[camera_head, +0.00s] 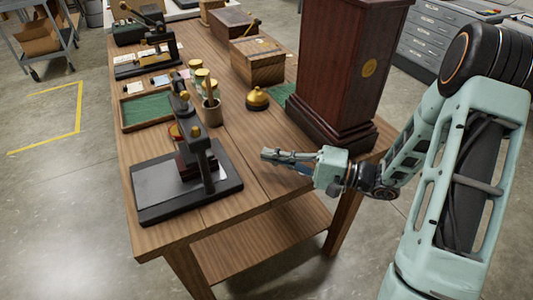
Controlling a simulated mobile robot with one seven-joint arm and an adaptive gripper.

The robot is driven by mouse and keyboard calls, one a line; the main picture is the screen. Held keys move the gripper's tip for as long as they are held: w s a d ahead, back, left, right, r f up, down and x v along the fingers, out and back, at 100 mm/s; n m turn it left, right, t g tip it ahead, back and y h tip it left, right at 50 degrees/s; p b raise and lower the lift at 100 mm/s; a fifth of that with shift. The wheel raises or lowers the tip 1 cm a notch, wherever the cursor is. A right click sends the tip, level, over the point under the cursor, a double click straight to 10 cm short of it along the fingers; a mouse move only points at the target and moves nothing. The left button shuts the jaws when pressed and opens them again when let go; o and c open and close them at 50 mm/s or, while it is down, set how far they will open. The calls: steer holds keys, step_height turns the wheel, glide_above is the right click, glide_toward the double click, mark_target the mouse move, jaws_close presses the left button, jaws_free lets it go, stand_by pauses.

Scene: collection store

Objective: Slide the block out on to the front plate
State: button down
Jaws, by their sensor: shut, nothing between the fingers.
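A small black press (232,180) stands on the near end of the wooden table. A dark reddish-brown block (186,168) sits under its upright, partly hidden by the press's arm and column. A flat grey front plate (158,188) lies on the left part of the press base and looks bare. My gripper (265,154) is shut and empty. It is to the right of the press, apart from it, with its fingers pointing left above the table top.
A tall dark wooden case (336,60) stands behind my gripper. A brass bell (257,98), a cup (212,112) with stamps and a green-lined tray (146,109) are behind the press. A second press (150,45) is farther back. Bare table lies between gripper and press.

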mark_target(215, 159)
steer(key=x, duration=0.7)
steer(key=shift+a, duration=0.3)
steer(key=shift+s+a, duration=0.3)
steer(key=shift+a, duration=0.2)
steer(key=shift+s+a, duration=0.35)
steer(key=shift+a, duration=0.2)
steer(key=shift+s+a, duration=0.35)
steer(key=shift+a, duration=0.25)
steer(key=shift+a, duration=0.1)
steer(key=shift+s+a+f, duration=0.1)
steer(key=shift+s+a, duration=0.1)
steer(key=shift+s+a+b, duration=0.3)
steer(key=shift+s+a, duration=0.1)
steer(key=shift+a, duration=0.25)
steer(key=shift+s+a+b, duration=0.3)
steer(key=shift+s+a, duration=0.1)
steer(key=shift+a, duration=0.25)
steer(key=shift+w+d, duration=0.1)
